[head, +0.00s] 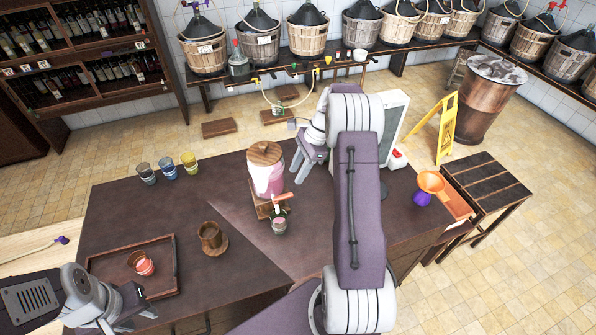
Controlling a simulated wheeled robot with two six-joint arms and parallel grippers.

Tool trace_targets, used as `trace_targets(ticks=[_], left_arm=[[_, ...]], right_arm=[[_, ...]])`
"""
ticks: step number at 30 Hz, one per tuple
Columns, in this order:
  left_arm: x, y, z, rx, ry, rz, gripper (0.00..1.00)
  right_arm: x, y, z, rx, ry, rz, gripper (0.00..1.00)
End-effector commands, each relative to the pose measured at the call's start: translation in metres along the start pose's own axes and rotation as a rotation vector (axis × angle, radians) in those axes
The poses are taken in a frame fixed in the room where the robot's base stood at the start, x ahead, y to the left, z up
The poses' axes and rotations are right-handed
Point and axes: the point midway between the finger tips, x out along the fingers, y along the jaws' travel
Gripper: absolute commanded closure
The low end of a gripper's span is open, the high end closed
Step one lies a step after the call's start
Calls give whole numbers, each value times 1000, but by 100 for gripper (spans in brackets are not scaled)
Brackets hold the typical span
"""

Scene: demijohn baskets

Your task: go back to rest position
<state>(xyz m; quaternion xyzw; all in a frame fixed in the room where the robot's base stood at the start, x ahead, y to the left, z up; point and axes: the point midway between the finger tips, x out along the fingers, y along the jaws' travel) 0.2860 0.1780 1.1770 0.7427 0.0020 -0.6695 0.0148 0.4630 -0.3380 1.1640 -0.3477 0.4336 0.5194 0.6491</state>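My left gripper (138,311) is low at the left, over the front edge of the dark table (200,230). Its fingers look apart and nothing shows between them. It is just in front of a wooden tray (174,265) that holds a small cup with red contents (141,263). My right gripper (300,172) hangs above the back of the table, just right of a pink-filled jar with a wooden lid (268,178). Its fingers point down, and I see nothing held in it. Its opening is too small to judge. My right arm covers the table's middle right.
A glass (279,225) stands below the jar's tap. Several coloured cups (168,168) line the back left. An orange funnel (431,182) stands at the right edge, near a yellow floor sign (447,128). The left middle tabletop is clear.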

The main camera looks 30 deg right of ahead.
Motion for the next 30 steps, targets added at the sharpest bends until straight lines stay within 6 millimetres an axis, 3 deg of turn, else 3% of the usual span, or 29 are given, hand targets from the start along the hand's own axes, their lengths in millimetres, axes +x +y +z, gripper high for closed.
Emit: trace_targets(ticks=[11, 14, 17, 21, 24, 27, 30], left_arm=[[1, 0, 0, 0, 0, 0, 64], [16, 0, 2, 0, 0, 0, 64], [49, -1, 5, 0, 0, 0, 64], [93, -2, 10, 0, -1, 0, 64], [115, -2, 12, 0, 0, 0, 64], [126, -2, 13, 0, 0, 0, 64], [129, -2, 13, 0, 0, 0, 64]], right_arm=[[1, 0, 0, -3, 1, 1, 64], [17, 10, 9, -103, 30, 14, 64], [54, 41, 32, -407, 115, 53, 64], [105, 110, 58, -987, 241, 132, 64], [131, 156, 64, -1355, 298, 184, 64], [147, 189, 64, -1611, 328, 219, 64], [153, 205, 64, -1742, 340, 238, 64]])
